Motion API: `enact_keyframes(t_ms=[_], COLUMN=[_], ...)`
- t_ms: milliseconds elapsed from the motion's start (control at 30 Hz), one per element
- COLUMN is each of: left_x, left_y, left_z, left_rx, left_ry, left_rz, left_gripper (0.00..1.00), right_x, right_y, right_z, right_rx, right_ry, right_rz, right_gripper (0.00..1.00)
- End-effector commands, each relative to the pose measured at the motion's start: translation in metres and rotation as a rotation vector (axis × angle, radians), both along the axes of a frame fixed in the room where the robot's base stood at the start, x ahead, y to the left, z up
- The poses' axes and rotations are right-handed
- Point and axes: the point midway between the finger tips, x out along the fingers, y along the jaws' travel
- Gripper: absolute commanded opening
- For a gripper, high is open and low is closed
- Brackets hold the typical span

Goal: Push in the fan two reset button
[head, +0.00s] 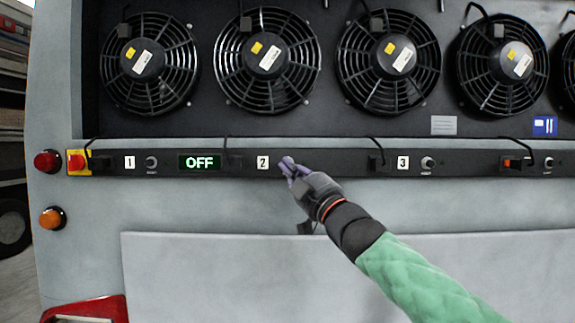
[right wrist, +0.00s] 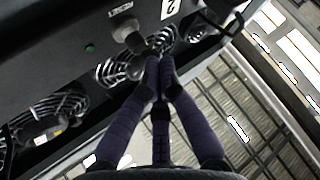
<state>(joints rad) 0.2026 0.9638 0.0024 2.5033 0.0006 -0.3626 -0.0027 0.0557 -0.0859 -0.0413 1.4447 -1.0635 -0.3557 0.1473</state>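The dark control strip (head: 340,164) runs below the fans, with a white label "2" (head: 263,162). My right gripper (head: 287,165) is at the strip just right of that label and covers the fan two reset button in the head view. In the right wrist view the grey round button (right wrist: 128,37) shows between the RESET lettering and a fan reflection or grille. My purple fingertips (right wrist: 159,65) are together, empty, and appear beside the button; contact cannot be told. The label "2" (right wrist: 171,8) shows at the top. My left gripper is not in view.
Fan one's reset button (head: 151,162) and fan three's (head: 428,162) stand on the same strip. A red stop button (head: 76,162) is at the left end. Several caged fans (head: 268,60) are above.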

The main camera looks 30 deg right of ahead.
Motion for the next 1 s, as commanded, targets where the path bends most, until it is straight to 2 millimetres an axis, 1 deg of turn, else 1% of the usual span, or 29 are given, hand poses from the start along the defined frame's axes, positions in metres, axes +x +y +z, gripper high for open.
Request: enact_keyframes(t_ms=[667, 1000], left_x=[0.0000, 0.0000], left_y=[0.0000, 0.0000], left_z=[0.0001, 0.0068], left_rx=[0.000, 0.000], left_ry=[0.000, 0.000], left_rz=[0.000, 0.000], left_gripper=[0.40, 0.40], right_x=[-0.0001, 0.0068], right_y=[0.0000, -0.0046], right_z=[0.0001, 0.0010], right_rx=[0.000, 0.000], right_ry=[0.000, 0.001], right_rz=[0.000, -0.001], right_gripper=[0.00, 0.00])
